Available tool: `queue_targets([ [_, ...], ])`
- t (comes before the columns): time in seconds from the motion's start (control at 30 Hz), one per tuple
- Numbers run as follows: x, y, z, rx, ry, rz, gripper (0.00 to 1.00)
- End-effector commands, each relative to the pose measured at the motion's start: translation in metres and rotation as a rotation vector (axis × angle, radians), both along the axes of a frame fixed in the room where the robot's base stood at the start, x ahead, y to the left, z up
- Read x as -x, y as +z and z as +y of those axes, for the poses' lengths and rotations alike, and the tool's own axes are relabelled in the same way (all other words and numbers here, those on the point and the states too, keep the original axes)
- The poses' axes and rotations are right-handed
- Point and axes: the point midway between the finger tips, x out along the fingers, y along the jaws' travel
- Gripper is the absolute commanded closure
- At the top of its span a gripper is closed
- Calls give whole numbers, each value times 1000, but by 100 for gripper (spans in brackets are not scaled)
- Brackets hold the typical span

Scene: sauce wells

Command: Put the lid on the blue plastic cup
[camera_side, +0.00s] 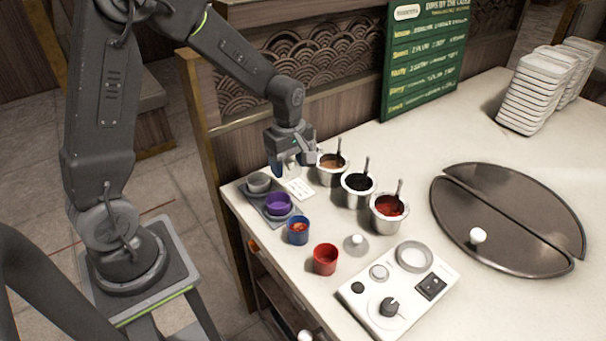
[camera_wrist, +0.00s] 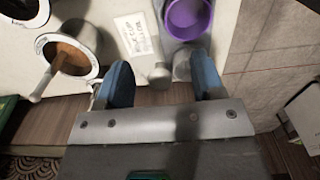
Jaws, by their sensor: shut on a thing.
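The blue plastic cup (camera_side: 298,236) stands upright on the counter with red sauce in it, its top uncovered. A pale round lid (camera_side: 357,247) with a grey knob lies on the counter to its right, behind the control panel. My gripper (camera_side: 289,168) is at the back edge of the counter, beside the tray and away from both. In the wrist view its blue fingertips (camera_wrist: 162,84) are well apart, with a small pale grey thing (camera_wrist: 160,76) between them. It is shut on this thing, which I cannot identify clearly. The blue cup is not in the wrist view.
A grey tray (camera_side: 289,219) holds a grey cup (camera_side: 258,182) and a purple cup (camera_side: 278,203). A white card (camera_side: 299,188) lies beside it. Steel sauce pots (camera_side: 389,219) with ladles stand right of the gripper. A red cup (camera_side: 325,260) and a control panel (camera_side: 365,301) are nearer.

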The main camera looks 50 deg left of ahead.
Motion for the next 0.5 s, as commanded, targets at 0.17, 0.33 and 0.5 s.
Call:
queue_targets([
  [0.17, 16, 8, -41, 1, -12, -1, 60],
  [0.33, 37, 13, -83, 1, -10, -1, 60],
  [0.5, 48, 13, -100, 2, -4, 0, 60],
])
